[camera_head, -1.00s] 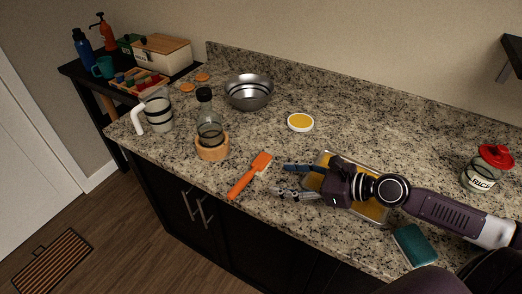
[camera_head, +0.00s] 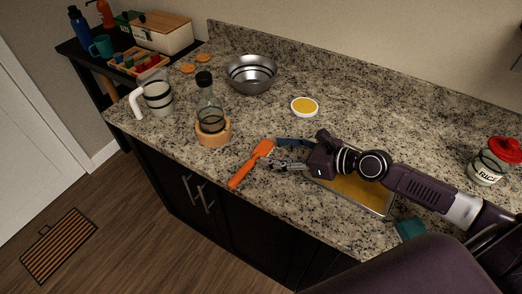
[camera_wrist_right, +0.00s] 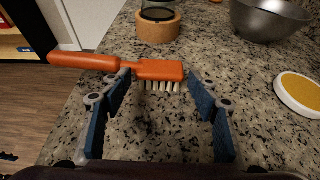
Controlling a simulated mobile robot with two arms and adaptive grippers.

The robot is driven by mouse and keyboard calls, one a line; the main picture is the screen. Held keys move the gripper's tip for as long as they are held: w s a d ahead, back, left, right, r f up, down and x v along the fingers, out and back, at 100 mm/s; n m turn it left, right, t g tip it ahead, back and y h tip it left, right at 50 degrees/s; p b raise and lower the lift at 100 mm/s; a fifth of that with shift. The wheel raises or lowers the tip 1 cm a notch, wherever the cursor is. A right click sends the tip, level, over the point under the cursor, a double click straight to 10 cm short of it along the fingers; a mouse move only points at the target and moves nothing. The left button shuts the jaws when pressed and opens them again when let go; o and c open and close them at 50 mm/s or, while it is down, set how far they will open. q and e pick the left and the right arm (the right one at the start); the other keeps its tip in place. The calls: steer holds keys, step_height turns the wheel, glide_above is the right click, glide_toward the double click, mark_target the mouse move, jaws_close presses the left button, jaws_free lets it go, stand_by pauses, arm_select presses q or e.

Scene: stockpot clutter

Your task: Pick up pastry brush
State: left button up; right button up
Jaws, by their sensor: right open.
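The pastry brush (camera_head: 251,163) is orange with pale bristles and lies on the granite counter near its front edge. In the right wrist view the brush (camera_wrist_right: 157,70) lies across the picture, handle to the left, bristles toward me. My right gripper (camera_head: 274,153) is open and empty, with its fingertips close to the brush head from the right. In the wrist view the open fingers (camera_wrist_right: 157,90) point at the head, one on each side of the bristles. I cannot tell whether they touch it. My left gripper is not in view.
A bottle in a wooden holder (camera_head: 213,138) stands just behind the brush. A tray (camera_head: 375,205) lies under my right arm. A rice jar (camera_head: 490,165) stands at right.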

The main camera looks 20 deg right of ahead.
mark_target(270, 150)
steer(key=x, duration=0.3)
steer(key=shift+w+p, duration=0.1)
steer(key=shift+p, duration=0.2)
steer(key=shift+w+a+f, duration=0.1)
steer(key=shift+f, duration=0.1)
steer(key=c, duration=0.9)
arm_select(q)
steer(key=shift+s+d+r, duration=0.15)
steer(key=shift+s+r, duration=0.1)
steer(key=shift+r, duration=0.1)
arm_select(e)
steer(key=shift+c, duration=0.2)
steer(key=shift+r, duration=0.15)
